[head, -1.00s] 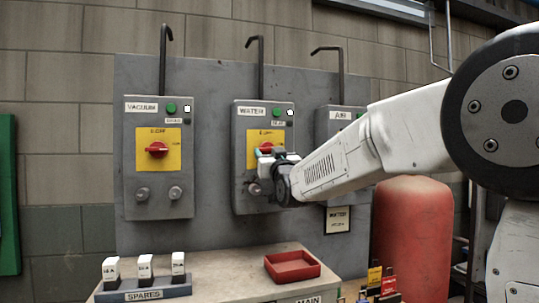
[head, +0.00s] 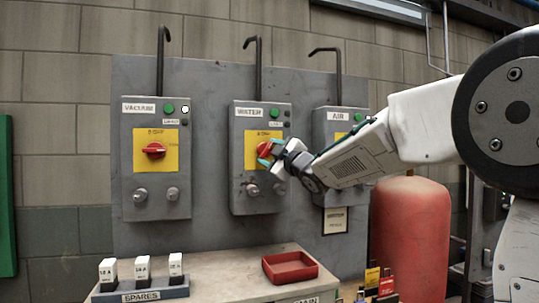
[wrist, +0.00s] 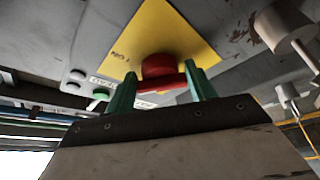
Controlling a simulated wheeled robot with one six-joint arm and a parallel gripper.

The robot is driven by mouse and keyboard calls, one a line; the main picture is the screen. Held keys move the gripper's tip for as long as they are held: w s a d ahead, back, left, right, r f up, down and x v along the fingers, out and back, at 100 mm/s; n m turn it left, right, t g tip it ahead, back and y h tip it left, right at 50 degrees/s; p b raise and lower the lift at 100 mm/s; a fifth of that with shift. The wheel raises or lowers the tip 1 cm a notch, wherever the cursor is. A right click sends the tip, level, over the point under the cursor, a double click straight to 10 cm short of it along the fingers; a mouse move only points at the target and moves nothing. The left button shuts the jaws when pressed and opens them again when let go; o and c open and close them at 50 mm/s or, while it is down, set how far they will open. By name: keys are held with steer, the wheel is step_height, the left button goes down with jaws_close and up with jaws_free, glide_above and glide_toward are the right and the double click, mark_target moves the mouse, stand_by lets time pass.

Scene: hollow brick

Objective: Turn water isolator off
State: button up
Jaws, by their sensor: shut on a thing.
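The WATER isolator is a grey box (head: 240,196) in the middle of the wall panel, with a yellow plate (head: 252,136) and a red rotary handle (head: 263,150). My gripper (head: 268,156) is at this handle, its teal fingers tilted in the head view. In the wrist view, the fingers (wrist: 160,90) stand on either side of the red handle (wrist: 160,66), in front of the yellow plate (wrist: 180,32), and are shut on its bar. My gripper partly hides the handle in the head view, so its exact angle is hard to tell.
The VACUUM box (head: 130,196) stands left and the AIR box (head: 320,125) right, partly behind my arm. Below are a counter (head: 222,272), a red tray (head: 300,272) and a SPARES rack (head: 142,295). A red cylinder (head: 412,235) stands at right.

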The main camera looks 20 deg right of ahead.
steer(key=n+g, duration=0.1)
steer(key=n, duration=0.3)
steer(key=shift+d+r+n+g, duration=0.1)
steer(key=shift+r+n+g, duration=0.1)
steer(key=shift+n+g, duration=0.2)
steer(key=shift+r+n+g, duration=0.1)
steer(key=shift+n+g, duration=0.4)
steer(key=shift+n, duration=0.8)
steer(key=o, duration=0.7)
steer(key=v, duration=0.7)
steer(key=shift+s+d, duration=0.1)
steer(key=shift+s, duration=0.25)
